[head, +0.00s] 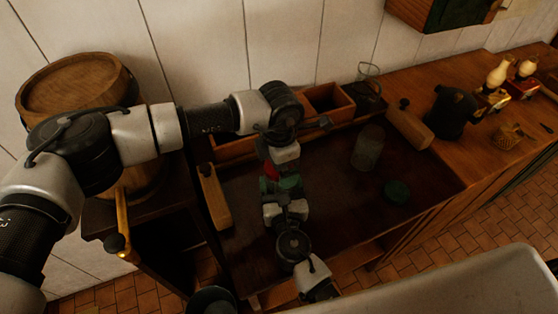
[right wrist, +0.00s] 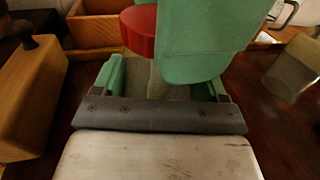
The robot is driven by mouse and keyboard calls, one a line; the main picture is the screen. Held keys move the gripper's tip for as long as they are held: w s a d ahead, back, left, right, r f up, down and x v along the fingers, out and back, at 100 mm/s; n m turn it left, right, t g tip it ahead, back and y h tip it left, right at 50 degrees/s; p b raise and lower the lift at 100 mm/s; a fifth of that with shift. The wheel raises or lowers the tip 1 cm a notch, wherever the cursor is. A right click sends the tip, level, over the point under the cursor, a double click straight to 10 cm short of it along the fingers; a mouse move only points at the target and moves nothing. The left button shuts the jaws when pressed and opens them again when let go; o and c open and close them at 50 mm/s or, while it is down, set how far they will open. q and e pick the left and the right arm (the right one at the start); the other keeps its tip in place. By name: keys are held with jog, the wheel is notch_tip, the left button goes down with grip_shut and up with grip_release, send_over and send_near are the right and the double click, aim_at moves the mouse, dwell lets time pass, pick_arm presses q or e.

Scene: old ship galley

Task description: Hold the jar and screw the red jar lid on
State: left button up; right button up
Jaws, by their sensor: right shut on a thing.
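The red jar lid (head: 271,170) sits between my two grippers in the head view, and its red side shows at the top of the right wrist view (right wrist: 138,30). My right gripper (head: 286,190) comes from below with green fingers. In the right wrist view, it (right wrist: 157,84) is shut on a greyish, see-through thing, seemingly the jar (right wrist: 155,86). Most of this jar is hidden. My left gripper (head: 280,166) points down at the lid. Its large green finger (right wrist: 205,40) covers part of the lid, so its grip and the lid's seating cannot be told.
A glass cylinder (head: 368,147) and a green round lid (head: 397,191) stand right of my grippers in the dark, sunken worktop (head: 330,205). Wooden blocks (head: 213,196) (head: 408,127) flank it. A wooden box (head: 327,101) is behind; a dark pot (head: 451,111) is farther right.

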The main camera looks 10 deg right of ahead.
pick_arm(q)
jog(key=shift+r, duration=2.3)
jog(key=shift+c, duration=0.4)
notch_tip(320, 180, up, 4)
jog(key=n, duration=0.4)
jog(key=shift+f+n, duration=0.25)
jog(key=shift+n, duration=0.15)
jog(key=shift+f, duration=0.1)
jog(key=shift+f, duration=3.95)
